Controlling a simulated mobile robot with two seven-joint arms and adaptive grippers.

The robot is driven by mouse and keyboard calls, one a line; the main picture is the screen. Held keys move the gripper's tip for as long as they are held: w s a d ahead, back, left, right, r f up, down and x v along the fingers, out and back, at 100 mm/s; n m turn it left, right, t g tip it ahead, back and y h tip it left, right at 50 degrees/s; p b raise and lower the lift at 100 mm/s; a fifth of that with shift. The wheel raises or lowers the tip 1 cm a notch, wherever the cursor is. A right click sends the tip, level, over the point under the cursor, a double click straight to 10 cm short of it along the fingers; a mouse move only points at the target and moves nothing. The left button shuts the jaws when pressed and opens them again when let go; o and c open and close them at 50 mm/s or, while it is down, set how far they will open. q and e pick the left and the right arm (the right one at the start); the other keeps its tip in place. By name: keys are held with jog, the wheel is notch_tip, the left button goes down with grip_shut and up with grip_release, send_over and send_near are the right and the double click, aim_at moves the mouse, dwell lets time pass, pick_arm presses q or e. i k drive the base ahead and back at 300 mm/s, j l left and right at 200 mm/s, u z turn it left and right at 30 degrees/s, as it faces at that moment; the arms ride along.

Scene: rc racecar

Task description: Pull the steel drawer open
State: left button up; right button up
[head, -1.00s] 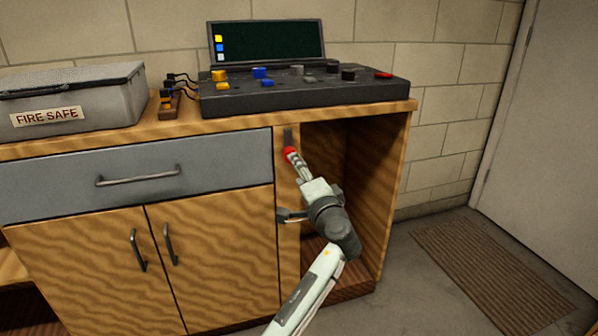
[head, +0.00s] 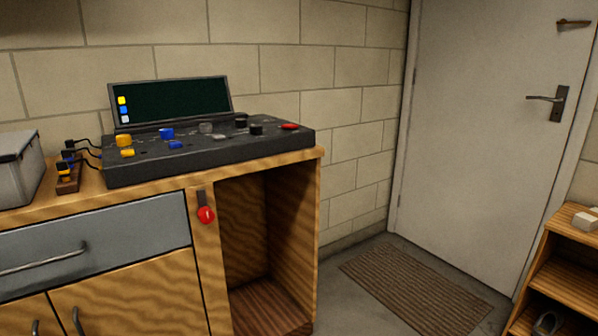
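The steel drawer (head: 130,245) is at the left of the head view, a grey front under the wooden worktop. It sits flush with the cabinet and looks shut. Its bar handle (head: 45,259) shows in part, and the drawer's left end is cut off by the picture edge. Neither of my grippers is in view, so I cannot see where they are relative to the handle.
A red tag (head: 206,215) hangs on the post right of the drawer. A black control console (head: 210,148) and part of a grey box (head: 18,170) stand on the worktop. An open bay (head: 262,235) lies right. A mat (head: 415,290) lies before a white door (head: 490,140).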

aim_at(35, 257)
jog(key=u, duration=1.6)
